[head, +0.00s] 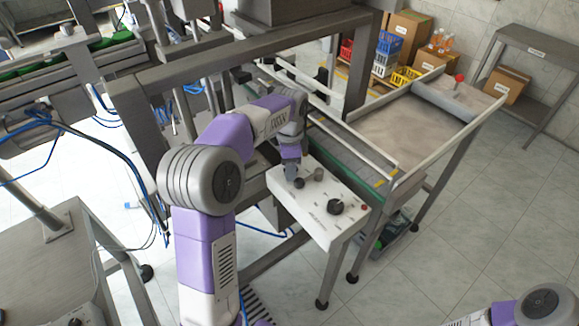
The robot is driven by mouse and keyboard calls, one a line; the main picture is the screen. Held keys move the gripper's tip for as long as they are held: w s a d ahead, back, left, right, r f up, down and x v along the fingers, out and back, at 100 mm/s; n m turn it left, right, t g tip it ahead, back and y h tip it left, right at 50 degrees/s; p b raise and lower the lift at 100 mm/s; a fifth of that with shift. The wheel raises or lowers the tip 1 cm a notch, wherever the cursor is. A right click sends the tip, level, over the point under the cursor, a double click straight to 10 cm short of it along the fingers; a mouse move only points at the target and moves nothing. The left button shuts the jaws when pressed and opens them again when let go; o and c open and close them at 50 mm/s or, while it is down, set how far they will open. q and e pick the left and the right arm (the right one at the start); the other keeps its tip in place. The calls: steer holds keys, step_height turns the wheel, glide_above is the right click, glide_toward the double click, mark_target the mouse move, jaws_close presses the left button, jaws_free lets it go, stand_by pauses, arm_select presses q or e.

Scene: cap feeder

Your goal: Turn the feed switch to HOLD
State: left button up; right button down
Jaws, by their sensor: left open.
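A white control box (322,221) on a stand is in the middle of the head view. On its top are a large black knob (335,206), a grey round knob (318,174), a small black knob (299,183) and a small red button (364,206). The printed labels are too small to read, so I cannot tell which knob is the feed switch or where it points. My left gripper (292,173) is open, pointing down at the small black knob at the box's far left end. I cannot tell whether it touches. My right gripper is out of the picture.
A conveyor (345,148) with white rails runs behind the box to a flat table (412,130) at the right. A grey frame post (140,135) stands left of my left arm. Crates and cardboard boxes (408,35) are at the back. Floor on the right is clear.

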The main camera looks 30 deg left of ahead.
arm_select(q)
steer(key=c, duration=0.7)
steer(key=n+p, duration=0.2)
steer(key=shift+r+n, duration=0.2)
steer(key=shift+n, duration=0.1)
steer(key=n+p, duration=0.2)
steer(key=shift+n, duration=0.3)
steer(key=n+p, duration=0.2)
steer(key=n, duration=0.1)
steer(key=shift+d, duration=0.1)
steer(key=shift+f+n+p, duration=0.1)
steer(key=shift+n+p, duration=0.95)
steer(key=shift+n, duration=0.85)
